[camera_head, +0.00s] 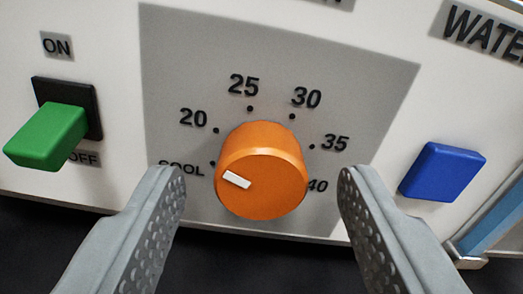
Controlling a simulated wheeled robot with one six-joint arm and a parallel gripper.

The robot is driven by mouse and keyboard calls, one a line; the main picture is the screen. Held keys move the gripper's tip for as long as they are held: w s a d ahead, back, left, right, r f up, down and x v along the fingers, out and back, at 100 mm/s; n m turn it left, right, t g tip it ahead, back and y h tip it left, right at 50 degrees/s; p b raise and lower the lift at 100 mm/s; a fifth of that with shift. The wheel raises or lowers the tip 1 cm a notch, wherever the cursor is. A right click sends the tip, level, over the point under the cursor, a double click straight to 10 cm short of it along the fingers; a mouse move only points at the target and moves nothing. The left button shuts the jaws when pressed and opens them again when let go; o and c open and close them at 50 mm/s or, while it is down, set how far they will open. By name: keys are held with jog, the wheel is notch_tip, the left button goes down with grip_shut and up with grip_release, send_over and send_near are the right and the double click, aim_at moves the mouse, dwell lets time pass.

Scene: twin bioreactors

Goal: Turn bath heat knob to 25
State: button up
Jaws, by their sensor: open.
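The orange heat knob (265,152) sits on a grey dial area (180,60) of the white panel. Around it are the marks COOL, 20, 25, 30, 35 and 40, with dots. The white pointer (236,179) on the knob's face points left and slightly up, toward the COOL dot. The 25 mark (243,84) is above the knob, slightly left. My gripper (260,181) is open, with one finger on each side of the knob in the picture. Gaps show between the knob and both fingers. The left fingertip lies just below the COOL label.
A green rocker switch (48,137) with ON and OFF labels is at the left. A blue button (443,171) is at the right, close to my right finger. A light-blue part (497,220) stands at the right edge. A dark area lies below the panel.

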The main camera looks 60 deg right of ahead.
jog(key=shift+w+d, duration=0.25)
jog(key=shift+c, duration=0.2)
jog(key=c, duration=0.9)
jog(key=shift+c, duration=0.2)
jog(key=shift+m, duration=0.4)
jog(key=m, duration=0.3)
jog(key=shift+m, duration=2.5)
